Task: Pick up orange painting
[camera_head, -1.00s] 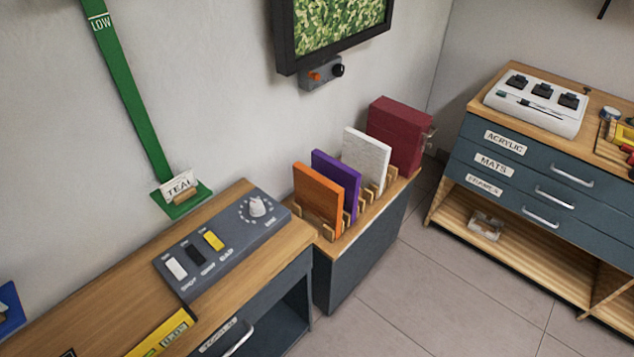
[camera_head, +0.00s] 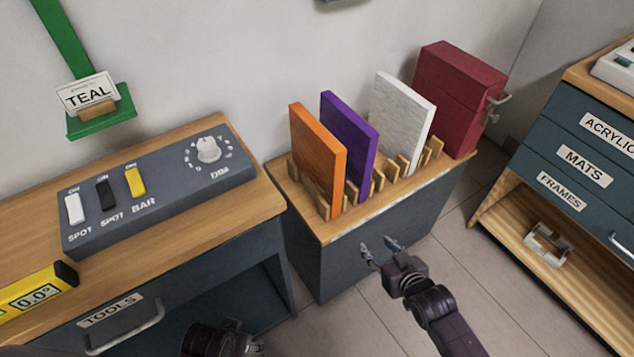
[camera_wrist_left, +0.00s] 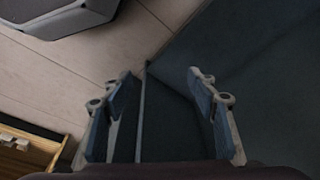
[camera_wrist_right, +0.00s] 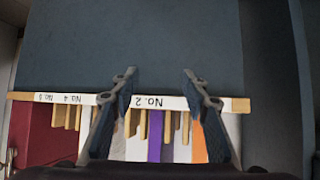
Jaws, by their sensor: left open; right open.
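The orange painting (camera_head: 317,156) stands upright in a wooden slotted rack on top of a low cabinet, the leftmost panel there. Its lower part also shows in the right wrist view (camera_wrist_right: 199,143). My right gripper (camera_head: 381,244) is open and empty in front of the cabinet, below and to the right of the orange painting, apart from it. In the right wrist view its fingers (camera_wrist_right: 160,82) frame the rack's labelled edge. My left gripper (camera_wrist_left: 163,82) is open and empty in the left wrist view; in the head view only part of its arm shows at the bottom.
A purple panel (camera_head: 349,143), a white panel (camera_head: 403,118) and a dark red box (camera_head: 459,98) stand right of the orange painting. A control panel (camera_head: 156,187) lies on the left counter. Drawers (camera_head: 580,160) stand at the right. Floor is clear between.

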